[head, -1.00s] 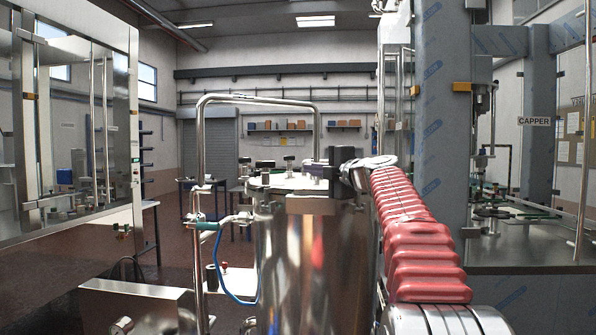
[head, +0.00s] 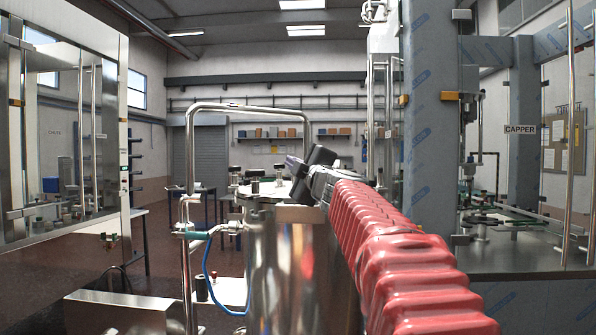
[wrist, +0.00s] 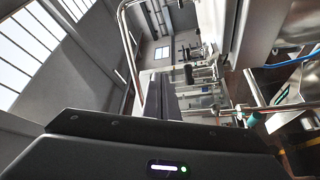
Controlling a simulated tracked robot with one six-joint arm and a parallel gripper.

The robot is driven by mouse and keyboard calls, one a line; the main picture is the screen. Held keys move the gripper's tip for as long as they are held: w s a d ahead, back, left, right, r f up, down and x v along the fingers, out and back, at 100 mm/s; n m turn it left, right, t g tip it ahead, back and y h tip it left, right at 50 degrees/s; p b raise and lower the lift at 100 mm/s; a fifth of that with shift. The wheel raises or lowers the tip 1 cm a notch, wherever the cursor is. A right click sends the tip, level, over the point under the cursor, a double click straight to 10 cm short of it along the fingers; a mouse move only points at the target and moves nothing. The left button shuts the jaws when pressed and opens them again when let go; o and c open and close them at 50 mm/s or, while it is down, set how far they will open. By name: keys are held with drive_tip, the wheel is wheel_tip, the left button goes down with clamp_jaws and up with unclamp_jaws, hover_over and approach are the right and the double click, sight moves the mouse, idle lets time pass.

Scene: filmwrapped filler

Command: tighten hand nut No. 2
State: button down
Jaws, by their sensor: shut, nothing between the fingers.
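A polished steel vessel (head: 290,265) stands upright in the middle of the head view. Black hand nuts stand around its pale lid (head: 262,190), among them a left one (head: 235,170) and a nearer one (head: 255,174). No numbers are readable, so I cannot tell which is No. 2. My gripper (head: 298,175), dark at the end of my red-sleeved arm, is above the lid's right side, tilted and hiding that part. It is shut and holds nothing. Its fingertips are hard to make out.
A bent steel pipe (head: 188,145) rises at the vessel's left, with a blue hose (head: 212,285) below. A glazed machine (head: 60,150) stands at left. A grey-columned frame labelled CAPPER (head: 520,129) and its steel table (head: 520,258) are at right. Open floor lies behind at left.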

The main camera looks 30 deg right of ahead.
drive_tip(key=s+a+f+m+g, duration=0.4)
drive_tip(key=s+a+f, duration=0.4)
drive_tip(key=s+f, duration=0.4)
drive_tip(key=s+a+f+m+g+y, duration=0.1)
drive_tip(key=s+a+f+m+g, duration=0.3)
drive_tip(key=s+f, duration=0.9)
drive_tip(key=s+a+f+m+g+y, duration=0.1)
drive_tip(key=s+a+f+m+g, duration=0.3)
drive_tip(key=s+a+f, duration=0.7)
wheel_tip(320, 180, down, 11)
drive_tip(key=shift+s+a+r+g, duration=0.15)
drive_tip(key=shift+s+a+g, duration=0.15)
drive_tip(key=shift+s+g, duration=0.9)
drive_tip(key=c, duration=2.5)
unclamp_jaws()
